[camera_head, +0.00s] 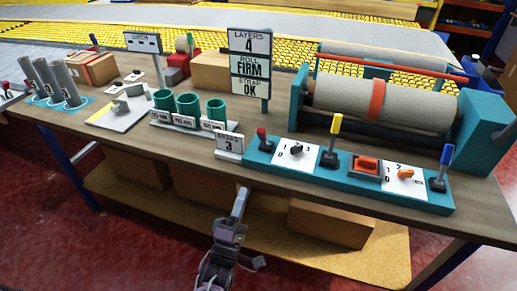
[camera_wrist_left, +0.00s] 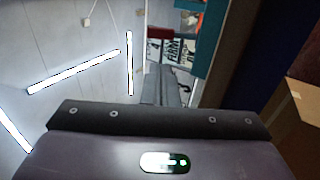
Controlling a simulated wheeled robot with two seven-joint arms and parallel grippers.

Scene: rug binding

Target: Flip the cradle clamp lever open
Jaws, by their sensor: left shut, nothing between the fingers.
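The teal cradle (camera_head: 297,98) stands at the right of the bench and bears a grey roll (camera_head: 420,104) with a red-orange strap (camera_head: 376,99). On the teal control strip in front are a red-tipped lever (camera_head: 262,134), an upright yellow-handled lever (camera_head: 335,126) and an upright blue-handled lever (camera_head: 445,156). I cannot tell which of them is the clamp lever. My left gripper (camera_head: 240,196) is shut and empty, in front of the bench's front edge, apart from every lever. Its fingers show in the left wrist view (camera_wrist_left: 163,72). My right gripper is out of view.
A sign (camera_head: 249,55) reads LAYERS 4, ROLL FIRM, STRAP OK. Dials and an orange switch (camera_head: 367,164) sit between the levers. Green cups (camera_head: 190,104) and a small sign (camera_head: 229,144) stand left of the strip. Boxes (camera_head: 330,222) lie on the lower shelf.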

